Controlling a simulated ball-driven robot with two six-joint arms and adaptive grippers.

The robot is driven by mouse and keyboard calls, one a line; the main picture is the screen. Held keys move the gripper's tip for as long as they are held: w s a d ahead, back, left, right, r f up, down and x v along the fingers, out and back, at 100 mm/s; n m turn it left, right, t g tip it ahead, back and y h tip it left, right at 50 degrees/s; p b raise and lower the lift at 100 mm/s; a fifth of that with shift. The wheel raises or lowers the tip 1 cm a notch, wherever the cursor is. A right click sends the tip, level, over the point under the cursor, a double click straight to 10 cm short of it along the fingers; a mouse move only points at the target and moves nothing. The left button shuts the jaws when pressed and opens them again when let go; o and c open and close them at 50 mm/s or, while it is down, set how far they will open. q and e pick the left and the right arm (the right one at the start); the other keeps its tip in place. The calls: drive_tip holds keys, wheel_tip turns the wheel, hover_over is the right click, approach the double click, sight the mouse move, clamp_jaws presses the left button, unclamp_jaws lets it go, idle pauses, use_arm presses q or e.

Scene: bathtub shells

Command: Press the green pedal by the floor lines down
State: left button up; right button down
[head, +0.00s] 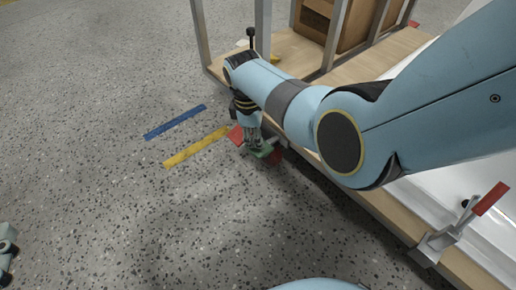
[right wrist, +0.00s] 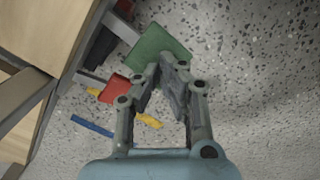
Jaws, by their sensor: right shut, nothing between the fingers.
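The green pedal (head: 263,153) is a small flat plate low beside the wooden platform's edge, near the floor lines. In the head view my right gripper (head: 250,142) hangs down right over it and hides part of it. In the right wrist view the green pedal (right wrist: 158,48) is a square plate beyond the fingertips. My right gripper (right wrist: 163,68) is shut and empty, its tips overlapping the plate's near edge. I cannot tell whether they touch it. A blue line (head: 175,122) and a yellow line (head: 197,147) lie on the floor to the left. A part of mine, possibly the left gripper, shows at the left edge.
A red pedal (head: 236,135) sits beside the green one, also seen in the right wrist view (right wrist: 113,88). Another red pedal (head: 490,198) is on a metal bracket at right. A metal frame (head: 198,35) stands on the platform. The speckled floor (head: 130,210) at left is clear.

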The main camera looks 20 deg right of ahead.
use_arm(q)
drive_tip(key=shift+w+d+r+t+h, duration=0.1)
drive_tip(key=shift+w+r+t, duration=0.15)
drive_tip(key=shift+r, duration=0.35)
drive_tip(key=shift+w+r+t+h, duration=0.1)
drive_tip(key=shift+w+r+t, duration=0.2)
drive_tip(key=shift+r, duration=0.25)
drive_tip(key=shift+w+d+r+t+h, duration=0.1)
drive_tip(key=shift+w+r+t, duration=0.15)
drive_tip(key=shift+r, duration=0.35)
use_arm(e)
drive_tip(key=shift+f, duration=0.35)
drive_tip(key=shift+s, duration=0.1)
drive_tip(key=shift+d+f+b, duration=0.1)
drive_tip(key=shift+f+b, duration=0.85)
drive_tip(key=shift+f, duration=0.4)
drive_tip(key=shift+r, duration=0.25)
drive_tip(key=shift+w+a+r, duration=0.25)
drive_tip(key=shift+w+a, duration=0.15)
drive_tip(key=shift+a, duration=0.35)
drive_tip(key=shift+w+a+r, duration=0.25)
drive_tip(key=shift+w+a, duration=0.15)
drive_tip(key=shift+a, duration=0.3)
use_arm(q)
drive_tip(key=shift+s+f, duration=0.1)
drive_tip(key=shift+f, duration=0.7)
use_arm(e)
wheel_tip(320, 180, up, 12)
drive_tip(key=a, duration=0.1)
drive_tip(key=shift+w, duration=0.3)
